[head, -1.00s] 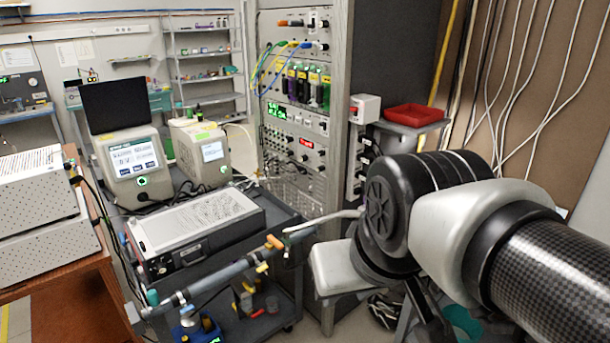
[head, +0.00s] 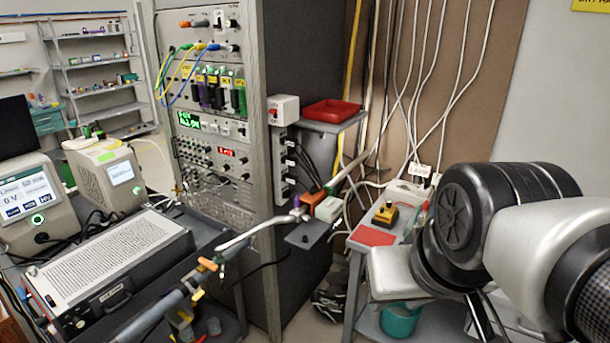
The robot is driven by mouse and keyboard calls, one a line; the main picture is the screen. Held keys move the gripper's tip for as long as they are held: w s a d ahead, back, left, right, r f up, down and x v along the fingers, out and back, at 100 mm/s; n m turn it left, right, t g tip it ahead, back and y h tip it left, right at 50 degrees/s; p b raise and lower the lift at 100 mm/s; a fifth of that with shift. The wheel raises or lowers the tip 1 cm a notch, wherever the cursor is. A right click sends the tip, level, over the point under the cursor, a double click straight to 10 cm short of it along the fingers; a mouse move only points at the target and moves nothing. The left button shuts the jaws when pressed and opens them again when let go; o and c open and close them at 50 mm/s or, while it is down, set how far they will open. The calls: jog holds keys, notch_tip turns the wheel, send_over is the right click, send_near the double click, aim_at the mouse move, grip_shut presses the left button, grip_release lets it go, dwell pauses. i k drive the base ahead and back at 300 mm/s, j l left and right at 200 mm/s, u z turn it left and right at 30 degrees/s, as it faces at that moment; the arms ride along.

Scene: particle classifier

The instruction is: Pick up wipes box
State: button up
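I cannot pick out the wipes box with certainty in the head view. A small white and green box (head: 328,209) stands near the rack's lower right, but its label is too small to read. My arm fills the right side of the view. The end of my arm is largely hidden behind its own dark joint, and the gripper's fingers do not show clearly. I cannot see whether the gripper is open or shut, and I see nothing held.
A small side table with a red sheet (head: 373,235) and a yellow device (head: 385,214) stands beside my arm. A teal bin (head: 401,320) is below. A red tray (head: 332,111) sits on a shelf. The instrument rack (head: 259,160) and a dark cart (head: 200,240) stand left.

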aim_at(330, 208)
jog(key=i+j+z, duration=0.1)
jog(key=i+z, duration=0.2)
jog(key=i, duration=0.15)
jog(key=i+j+z, duration=0.2)
jog(key=i+z, duration=0.15)
jog(key=i+j+z, duration=0.3)
jog(key=i, duration=0.2)
jog(key=i+j, duration=0.1)
jog(key=i, duration=0.15)
jog(key=z, duration=0.05)
